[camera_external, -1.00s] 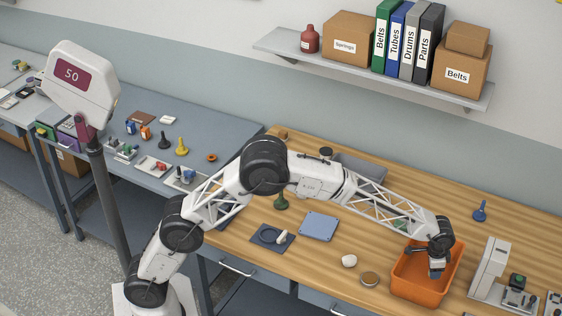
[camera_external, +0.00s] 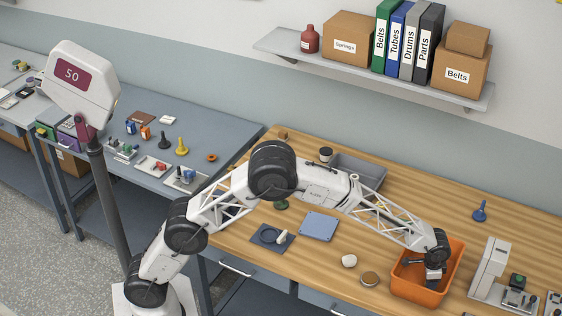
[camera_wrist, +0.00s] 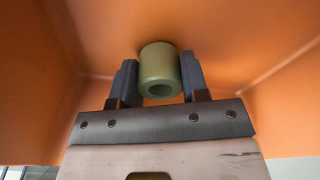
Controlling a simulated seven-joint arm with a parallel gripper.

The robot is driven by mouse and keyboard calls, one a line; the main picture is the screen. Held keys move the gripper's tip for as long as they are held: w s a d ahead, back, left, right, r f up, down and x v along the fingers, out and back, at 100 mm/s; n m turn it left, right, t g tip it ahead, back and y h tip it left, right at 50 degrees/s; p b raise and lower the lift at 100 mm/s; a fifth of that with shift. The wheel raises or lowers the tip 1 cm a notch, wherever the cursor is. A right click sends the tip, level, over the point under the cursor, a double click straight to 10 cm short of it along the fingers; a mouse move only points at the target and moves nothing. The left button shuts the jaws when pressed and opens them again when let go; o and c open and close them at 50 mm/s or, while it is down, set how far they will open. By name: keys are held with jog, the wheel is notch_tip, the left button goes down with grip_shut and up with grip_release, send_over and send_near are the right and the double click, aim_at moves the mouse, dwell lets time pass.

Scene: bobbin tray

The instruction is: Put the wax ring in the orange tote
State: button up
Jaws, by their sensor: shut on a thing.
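The orange tote (camera_external: 456,265) stands on the wooden bench at the lower right of the external view. My gripper (camera_external: 433,281) reaches down inside it. In the wrist view, my gripper (camera_wrist: 159,82) is shut on a thick olive-green cylinder with a round hole in its end, which I take as the wax ring (camera_wrist: 158,62). One finger is on each side of it. Orange tote walls (camera_wrist: 285,110) surround it. I cannot tell whether the ring touches the tote floor. In the external view the ring is hidden by the gripper and tote.
A blue pawn-shaped piece (camera_external: 480,211) stands behind. A blue plate (camera_external: 319,226) and a grey tray (camera_external: 362,169) lie farther left.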

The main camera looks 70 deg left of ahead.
jog(key=shift+f, duration=0.3)
jog(key=o, duration=1)
jog(key=shift+r, duration=0.2)
jog(key=r, duration=0.4)
jog(key=s+r, duration=0.1)
jog(key=r, duration=0.7)
jog(key=shift+s+a, duration=0.15)
jog(key=shift+a, duration=0.15)
